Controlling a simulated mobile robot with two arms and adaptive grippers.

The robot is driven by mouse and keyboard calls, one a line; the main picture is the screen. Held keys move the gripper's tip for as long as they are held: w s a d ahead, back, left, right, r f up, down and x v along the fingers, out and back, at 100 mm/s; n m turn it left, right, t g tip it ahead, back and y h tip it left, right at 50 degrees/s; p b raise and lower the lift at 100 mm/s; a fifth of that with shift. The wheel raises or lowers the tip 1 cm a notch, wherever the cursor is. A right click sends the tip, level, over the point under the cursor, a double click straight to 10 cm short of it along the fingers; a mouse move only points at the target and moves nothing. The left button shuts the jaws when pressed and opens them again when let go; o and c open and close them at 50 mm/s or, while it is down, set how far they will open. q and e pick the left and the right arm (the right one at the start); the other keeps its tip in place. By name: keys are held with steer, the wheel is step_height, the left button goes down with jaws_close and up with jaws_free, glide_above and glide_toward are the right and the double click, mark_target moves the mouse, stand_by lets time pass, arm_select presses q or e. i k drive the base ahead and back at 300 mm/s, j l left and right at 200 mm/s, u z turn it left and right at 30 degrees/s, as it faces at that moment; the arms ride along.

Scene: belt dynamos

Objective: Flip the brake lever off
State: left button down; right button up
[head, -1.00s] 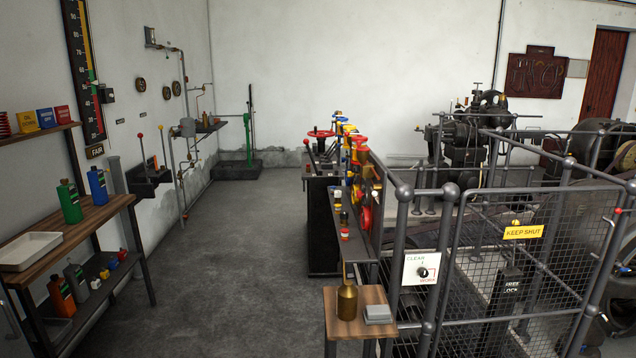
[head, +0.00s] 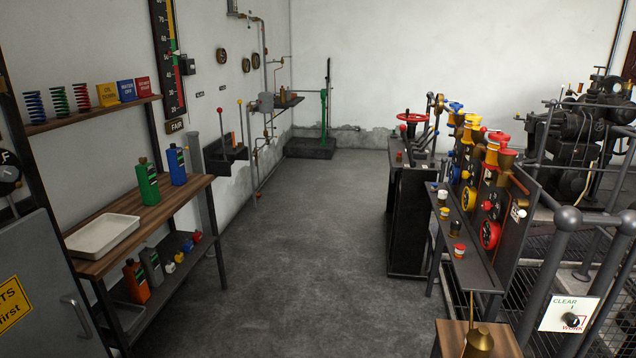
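No label in the head view names a brake lever, so I cannot tell which lever it is. A tall lever on a green stand (head: 324,105) is upright on a dark base at the far wall. Neither of my grippers is in view.
Open grey floor (head: 300,230) runs down the middle. A wooden workbench (head: 130,218) with bottles and a white tray stands left, beside a grey cabinet (head: 50,290). A narrow shelf (head: 478,262), a small wooden table (head: 450,336) and grey railings (head: 548,270) line the right.

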mark_target(403, 126)
steer(key=i+j+u, duration=0.15)
steer(key=i, duration=0.3)
steer(key=i+j+u, duration=0.1)
steer(key=i, duration=0.4)
steer(key=i+j+u, duration=0.15)
steer(key=i, duration=0.35)
steer(key=i+l+z, duration=0.1)
steer(key=i+z, duration=0.3)
steer(key=i, duration=0.15)
steer(key=i+j+z, duration=0.1)
steer(key=i+z, duration=0.3)
steer(key=i, duration=0.15)
steer(key=i+j+z, duration=0.4)
steer(key=i, duration=0.15)
steer(key=i+l+z, duration=0.1)
steer(key=i+z, duration=0.9)
steer(key=z, duration=0.15)
